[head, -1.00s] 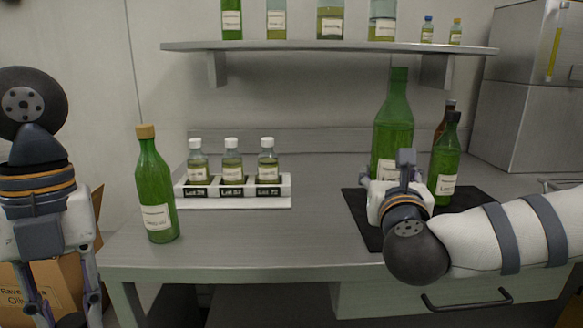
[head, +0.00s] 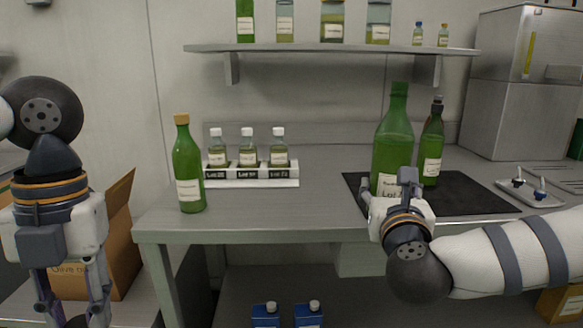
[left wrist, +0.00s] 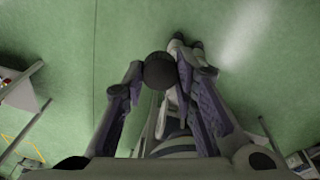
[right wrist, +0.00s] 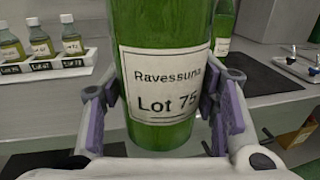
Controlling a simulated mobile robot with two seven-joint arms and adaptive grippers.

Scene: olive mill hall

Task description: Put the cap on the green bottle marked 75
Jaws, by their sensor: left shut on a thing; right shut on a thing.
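The green bottle marked Lot 75 (head: 393,145) is large and upright over the right part of the bench, with no cap seen on its neck. My right gripper (head: 397,200) is shut around its lower body. In the right wrist view its label (right wrist: 165,85) reads "Ravessuna Lot 75" between the fingers; whether its base touches anything I cannot tell. My left gripper (head: 68,312) points down, left of the bench. In the left wrist view it is shut on a round dark cap (left wrist: 159,70), above the green floor.
A corked green bottle (head: 188,170) stands at the bench's left. A rack (head: 290,183) of small capped bottles is beside it. Another green bottle (head: 431,150) stands on the dark mat (head: 470,200). A metal tray (head: 530,196) lies right. The shelf (head: 330,48) is above; bench middle is clear.

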